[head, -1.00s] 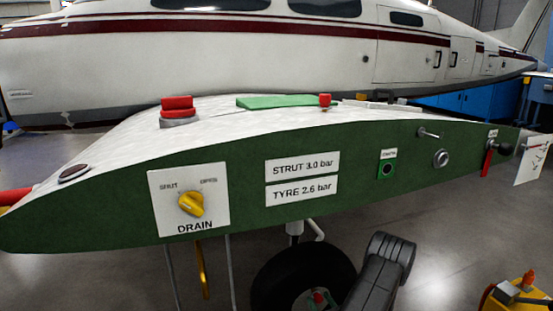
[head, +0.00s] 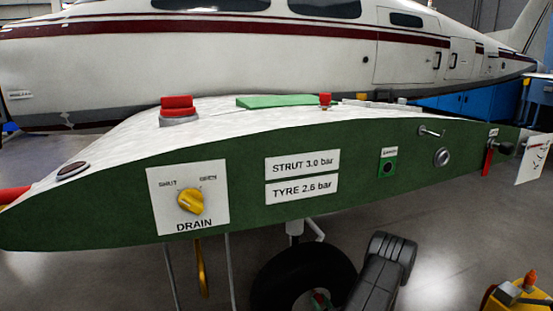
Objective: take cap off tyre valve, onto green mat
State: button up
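The green mat (head: 275,102) lies on top of the white wing, left of the middle. The tyre (head: 285,270) hangs below the wing and is cut off by the bottom edge. A small red and green fitting (head: 320,299) shows at its hub, at the frame's bottom edge; I cannot tell whether this is the valve or its cap. A dark grey link of my arm stands just right of the tyre and partly covers it. My gripper is out of view.
A red knob (head: 325,100) stands at the mat's right end and a red block (head: 177,107) to its left. The wing's green face carries a yellow drain knob (head: 190,201). A yellow machine (head: 519,296) is at lower right.

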grip_shut()
jog(key=shift+s+d, duration=0.25)
jog(key=shift+s, duration=0.35)
jog(key=shift+v, duration=0.85)
